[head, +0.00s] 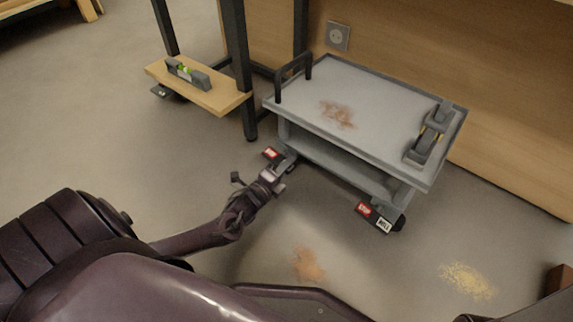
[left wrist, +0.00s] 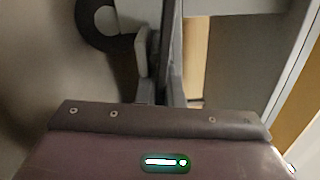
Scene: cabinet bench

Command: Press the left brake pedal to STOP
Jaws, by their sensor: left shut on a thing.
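A grey wheeled cart (head: 375,85) stands against a wooden panel. Its left brake pedal (head: 270,153) shows a red label at the cart's near left corner. My left gripper (head: 280,168) is at this pedal, low by the floor, and covers part of it. The gripper is shut on what looks like the pedal; the contact itself is hard to see. In the left wrist view, its fingers (left wrist: 162,60) point at the cart's underside, beside a dark round caster (left wrist: 105,22). The right brake pedal (head: 373,217), with red STOP and white labels, is clear of it. My right gripper is not in view.
A dark-legged bench with a low wooden shelf (head: 205,92) holding a spirit level (head: 187,74) stands left of the cart. A grey clamp-like tool (head: 430,135) lies on the cart top. Brown dust (head: 308,265) and yellow shavings (head: 467,280) lie on the open floor.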

